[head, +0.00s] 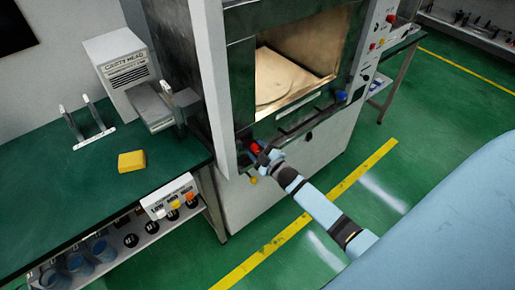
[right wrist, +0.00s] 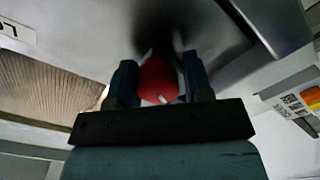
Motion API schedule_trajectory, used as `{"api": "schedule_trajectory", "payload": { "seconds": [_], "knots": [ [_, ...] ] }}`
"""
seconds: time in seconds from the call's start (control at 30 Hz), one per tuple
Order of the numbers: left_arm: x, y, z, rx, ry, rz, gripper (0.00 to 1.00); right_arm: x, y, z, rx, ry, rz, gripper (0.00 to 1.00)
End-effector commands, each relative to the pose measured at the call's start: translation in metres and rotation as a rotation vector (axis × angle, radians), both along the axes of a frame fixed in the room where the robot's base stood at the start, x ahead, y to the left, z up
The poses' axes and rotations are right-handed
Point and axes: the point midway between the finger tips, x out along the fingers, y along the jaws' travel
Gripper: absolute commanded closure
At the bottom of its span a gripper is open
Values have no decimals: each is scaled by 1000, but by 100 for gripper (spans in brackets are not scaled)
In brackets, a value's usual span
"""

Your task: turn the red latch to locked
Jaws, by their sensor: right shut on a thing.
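The red latch (head: 255,147) is a small red knob at the lower left corner of the open chamber of the microwave generator (head: 285,170). My right gripper (head: 261,154) reaches it from the lower right. In the right wrist view the red latch (right wrist: 158,80) sits between the two dark fingers of my right gripper (right wrist: 160,85), which is shut on it. A small pale mark shows on the knob's lower edge. The fingers hide parts of its sides, and I cannot read its locked or unlocked position. My left gripper is not in view.
A blue knob (head: 341,96) sits at the chamber's right corner. The green workbench (head: 60,185) at the left bears a yellow sponge-like block (head: 131,161), a white rack (head: 88,125) and a grey labelled box (head: 120,65). The green floor in front is clear.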

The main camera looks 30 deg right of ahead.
Motion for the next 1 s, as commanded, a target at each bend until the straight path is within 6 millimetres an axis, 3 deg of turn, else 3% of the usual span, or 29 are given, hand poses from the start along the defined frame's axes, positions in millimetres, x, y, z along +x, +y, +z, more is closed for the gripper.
{"api": "schedule_trajectory", "payload": {
  "seconds": [0.57,0.6,0.63,1.0],
  "knots": [
    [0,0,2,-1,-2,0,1,2,-1,6,31,-9,0,77],
    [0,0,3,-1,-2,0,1,2,-1,6,31,-9,0,44],
    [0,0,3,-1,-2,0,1,2,-1,6,31,-9,0,37],
    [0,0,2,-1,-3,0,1,-2,0,2,28,-2,0,34]
  ]
}}
